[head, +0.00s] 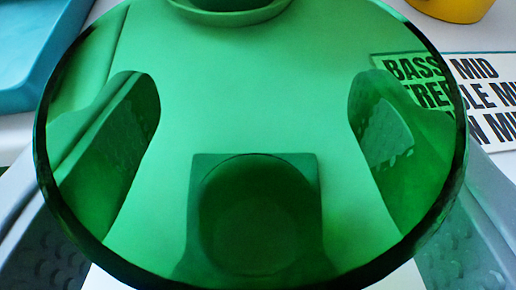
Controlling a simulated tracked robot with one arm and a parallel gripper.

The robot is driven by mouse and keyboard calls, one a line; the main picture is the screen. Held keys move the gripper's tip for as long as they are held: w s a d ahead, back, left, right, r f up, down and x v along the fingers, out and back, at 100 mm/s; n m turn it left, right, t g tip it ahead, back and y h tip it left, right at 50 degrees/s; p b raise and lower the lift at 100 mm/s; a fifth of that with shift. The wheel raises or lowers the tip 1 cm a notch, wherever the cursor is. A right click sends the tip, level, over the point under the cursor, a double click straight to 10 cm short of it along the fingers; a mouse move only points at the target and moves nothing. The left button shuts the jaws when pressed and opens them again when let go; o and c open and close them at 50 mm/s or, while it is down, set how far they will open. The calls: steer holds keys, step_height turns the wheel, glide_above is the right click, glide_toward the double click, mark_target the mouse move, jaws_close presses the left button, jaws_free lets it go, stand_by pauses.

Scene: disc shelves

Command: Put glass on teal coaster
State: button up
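A large translucent green round thing (250,120) with a dark rim fills most of the head view; it looks like the glass seen very close. My gripper (252,110) has its two fingers to the left and right, well apart, showing green through it and grey outside it at the lower corners. Whether the finger pads touch the glass is not clear. A dark square with a round shape (255,215) shows through the green at lower middle; I cannot tell what it is. I cannot make out the teal coaster for certain.
A teal-blue tray-like thing (30,60) lies at the upper left. A yellow round object (452,8) is cut off at the upper right. A white sheet with black lettering (490,95) lies at the right, partly behind the green glass. White surface shows around them.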

steer(key=shift+r, duration=0.1)
steer(key=o, duration=1.1)
steer(key=shift+s+r+p, duration=0.15)
steer(key=shift+s+p, duration=0.15)
steer(key=shift+s, duration=0.05)
steer(key=shift+p+v, duration=1.85)
steer(key=shift+v, duration=3.75)
